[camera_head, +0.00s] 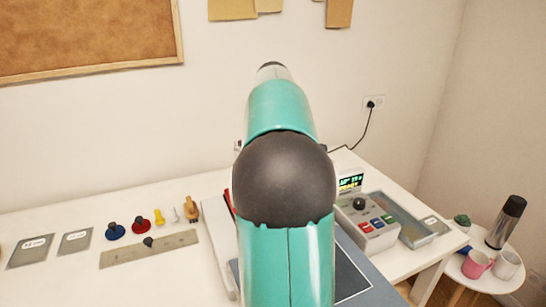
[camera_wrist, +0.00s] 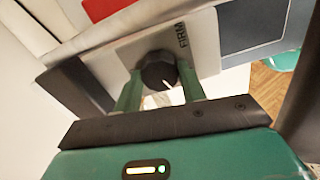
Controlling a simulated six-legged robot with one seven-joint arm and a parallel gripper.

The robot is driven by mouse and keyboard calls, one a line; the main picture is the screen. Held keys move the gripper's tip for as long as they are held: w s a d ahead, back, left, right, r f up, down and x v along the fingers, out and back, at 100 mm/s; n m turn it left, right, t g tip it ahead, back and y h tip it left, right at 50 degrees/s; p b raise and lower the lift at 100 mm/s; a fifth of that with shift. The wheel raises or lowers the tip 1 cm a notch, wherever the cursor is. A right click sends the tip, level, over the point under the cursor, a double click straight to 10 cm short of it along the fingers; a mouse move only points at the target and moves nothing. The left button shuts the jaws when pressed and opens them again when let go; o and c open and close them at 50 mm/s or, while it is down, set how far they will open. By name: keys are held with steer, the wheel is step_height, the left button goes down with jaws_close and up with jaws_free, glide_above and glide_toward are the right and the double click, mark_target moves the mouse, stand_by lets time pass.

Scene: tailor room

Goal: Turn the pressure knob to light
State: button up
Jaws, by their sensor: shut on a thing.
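The pressure knob (camera_wrist: 157,66) is a dark round knob with a white pointer line, on a pale plate in the wrist view. The word FIRM (camera_wrist: 182,35) is printed on the plate beside it. A light marking is not readable. The pointer line is turned toward my gripper's side, away from FIRM. My gripper (camera_wrist: 160,76) has its two green fingers on either side of the knob and is shut on it. In the head view my teal arm hides the gripper and this knob.
A side table (camera_head: 497,273) holds mugs and a flask (camera_head: 507,220).

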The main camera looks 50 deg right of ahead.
steer(key=shift+n, duration=0.8)
steer(key=o, duration=1)
steer(key=shift+c, duration=0.2)
step_height(320, 180, up, 14)
